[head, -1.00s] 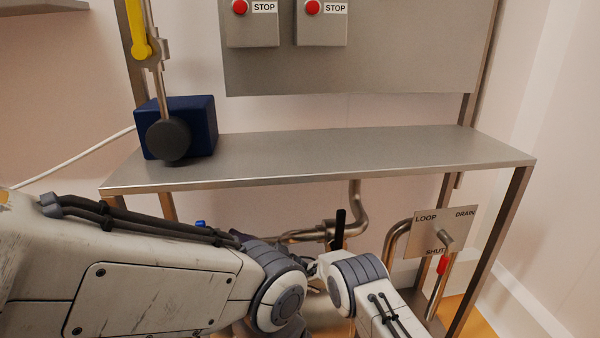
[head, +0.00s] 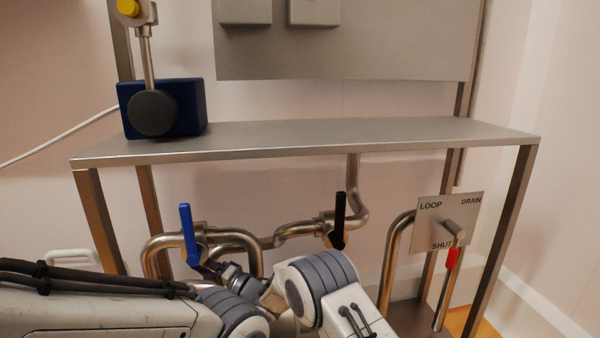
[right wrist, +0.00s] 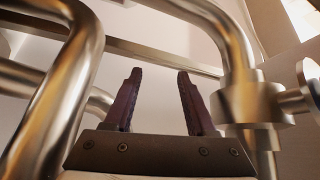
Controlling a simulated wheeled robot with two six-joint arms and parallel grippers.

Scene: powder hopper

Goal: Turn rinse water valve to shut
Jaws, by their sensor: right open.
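A valve with a blue lever (head: 188,235) sits on the pipes under the steel shelf in the head view; its lever stands nearly upright. A second valve with a black lever (head: 340,220) stands upright to its right. A plate (head: 430,220) marked LOOP, DRAIN and SHUT carries a handle with a red grip (head: 452,258), pointing down near SHUT. No label naming rinse water is visible. My right gripper (head: 207,269) is low beside the blue lever's lower end; contact cannot be told. In the right wrist view it (right wrist: 158,95) is open and empty between pipes. My left gripper is out of sight.
Bent steel pipes (right wrist: 68,85) flank my right gripper closely, with a pipe fitting (right wrist: 250,103) at right. The steel shelf (head: 300,135) spans above, carrying a dark blue box (head: 190,100). Shelf legs (head: 100,220) stand at both sides.

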